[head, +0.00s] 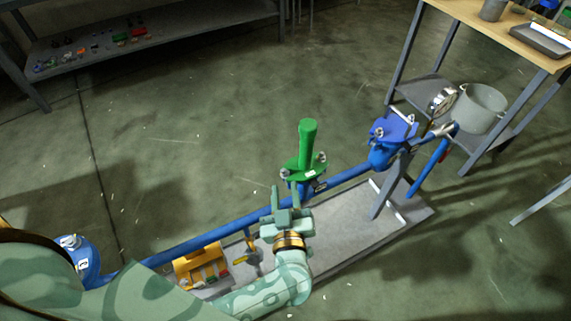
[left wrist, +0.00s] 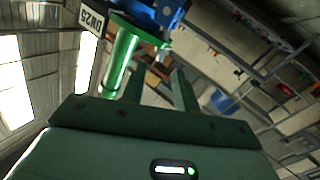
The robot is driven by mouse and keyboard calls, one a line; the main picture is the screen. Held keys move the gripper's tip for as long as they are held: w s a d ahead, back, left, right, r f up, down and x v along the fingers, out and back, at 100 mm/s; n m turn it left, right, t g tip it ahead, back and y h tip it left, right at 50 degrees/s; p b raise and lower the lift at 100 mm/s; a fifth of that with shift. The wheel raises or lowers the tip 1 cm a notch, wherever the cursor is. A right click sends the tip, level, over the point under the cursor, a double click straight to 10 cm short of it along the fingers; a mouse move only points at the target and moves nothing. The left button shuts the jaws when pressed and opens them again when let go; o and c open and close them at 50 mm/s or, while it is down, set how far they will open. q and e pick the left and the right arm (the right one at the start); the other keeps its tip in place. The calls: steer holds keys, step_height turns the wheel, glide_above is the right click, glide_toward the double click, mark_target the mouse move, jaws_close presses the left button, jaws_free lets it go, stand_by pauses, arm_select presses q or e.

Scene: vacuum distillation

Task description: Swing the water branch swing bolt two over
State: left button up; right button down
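A green flanged cap with an upright cylinder (head: 308,140) sits on a branch of the blue pipe (head: 230,228). Silver swing bolts show at its rim, one at the right (head: 322,158) and one at the left (head: 284,172). I cannot tell which is bolt two. My left gripper (head: 285,190) is open and empty, just below the green cap, fingers pointing up toward it. In the left wrist view the green cylinder (left wrist: 123,60) and a silver bolt (left wrist: 166,11) on a blue fitting lie beyond the spread fingers (left wrist: 160,88). My right gripper is not in view.
A yellow block (head: 200,265) and a yellow-handled valve (head: 250,258) sit on the grey base plate (head: 345,236). A bench with a pot (head: 480,108) stands at upper right.

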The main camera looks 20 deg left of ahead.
mark_target(285, 168)
arm_select(q)
steer(key=b+x, duration=0.1)
steer(key=x, duration=0.7)
steer(key=shift+w+a+b, duration=0.15)
steer(key=shift+w+b, duration=0.1)
steer(key=shift+b, duration=0.15)
jaws_close()
steer(key=p, duration=0.3)
steer(key=shift+w+r+m, duration=0.2)
steer(key=shift+r+m, duration=0.2)
steer(key=shift+w+d+f+g, duration=0.1)
steer(key=shift+d+f+g, duration=0.05)
steer(key=shift+d+g, duration=0.15)
steer(key=shift+f, duration=0.3)
